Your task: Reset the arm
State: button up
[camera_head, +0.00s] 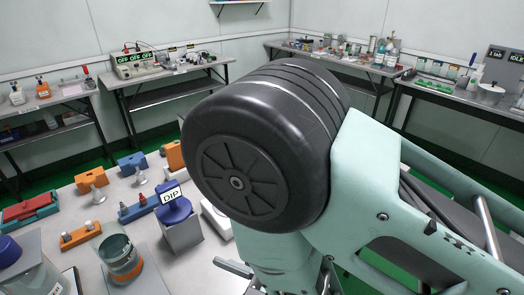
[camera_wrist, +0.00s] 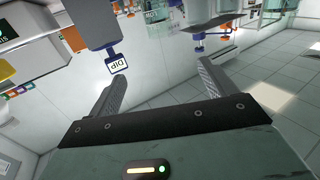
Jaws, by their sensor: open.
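My arm, pale green with a large black round joint, fills the middle and right of the head view. My gripper (camera_wrist: 163,72) shows in the wrist view with its two grey fingers spread wide and nothing between them. In the head view only a grey finger part shows low in the picture, beside the front table; the rest is hidden by the arm. A blue tester with a DIP label (camera_head: 174,208) sits on a grey block to the left of my arm. It also shows in the wrist view (camera_wrist: 112,56), beyond the left finger.
Side benches (camera_head: 165,74) stand along the walls. Tiled floor (camera_wrist: 275,97) shows clear at right in the wrist view.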

jog(key=w+d+r+m+g+h+p, duration=0.2)
jog(key=w+d+r+m+h, duration=0.2)
jog(key=w+d+r+h, duration=0.45)
jog(key=s+d+r+m+g+h, duration=0.1)
jog(key=s+d+r+g+h, duration=0.1)
jog(key=s+d, duration=0.3)
jog(key=s+d+r+g+h, duration=0.3)
jog(key=s+d+r+h, duration=0.1)
jog(key=d, duration=0.5)
jog(key=shift+s+m+h+p, duration=0.35)
jog(key=shift+s+h, duration=0.4)
jog(key=shift+s, duration=0.3)
dwell(0.4)
